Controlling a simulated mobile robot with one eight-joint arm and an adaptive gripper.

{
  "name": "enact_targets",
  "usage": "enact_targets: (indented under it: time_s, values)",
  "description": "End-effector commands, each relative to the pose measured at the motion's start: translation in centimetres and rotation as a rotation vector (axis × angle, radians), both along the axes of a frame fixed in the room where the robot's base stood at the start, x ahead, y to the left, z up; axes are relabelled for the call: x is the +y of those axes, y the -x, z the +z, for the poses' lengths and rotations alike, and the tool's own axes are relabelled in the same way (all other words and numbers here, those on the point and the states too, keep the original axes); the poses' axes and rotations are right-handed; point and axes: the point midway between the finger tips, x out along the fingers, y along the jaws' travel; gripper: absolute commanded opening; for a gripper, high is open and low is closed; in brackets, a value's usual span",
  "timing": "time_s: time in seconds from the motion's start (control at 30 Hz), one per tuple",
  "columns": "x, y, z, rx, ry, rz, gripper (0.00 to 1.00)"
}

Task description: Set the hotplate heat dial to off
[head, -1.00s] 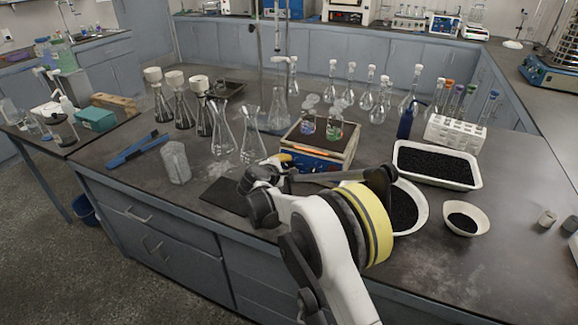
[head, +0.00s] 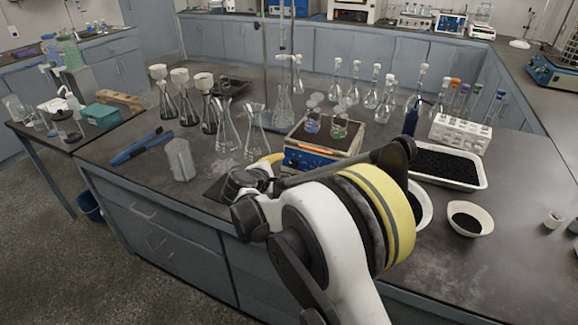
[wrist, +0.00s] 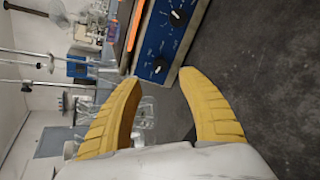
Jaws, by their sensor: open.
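I cannot read which is the heat dial. My gripper (wrist: 148,76) is open and empty. Its yellow fingers point towards the panel, with the lower dial near the gap and apart from them. In the head view, my gripper (head: 271,160) is beside the panel's left end, partly hidden by my wrist.
Glass flasks (head: 228,130) stand left of the hotplate, with a clear beaker (head: 179,160) further left. The bench's front right is mostly clear.

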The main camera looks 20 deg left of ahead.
Motion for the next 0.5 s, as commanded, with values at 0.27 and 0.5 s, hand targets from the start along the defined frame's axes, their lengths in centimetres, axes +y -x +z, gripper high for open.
enact_targets:
  time_s: [0.27,0.5]
  values:
    - [0.2,2.6,1.1,0.000,0.000,0.000,0.48]
    - [0.2,2.6,1.2,0.000,0.000,0.000,0.48]
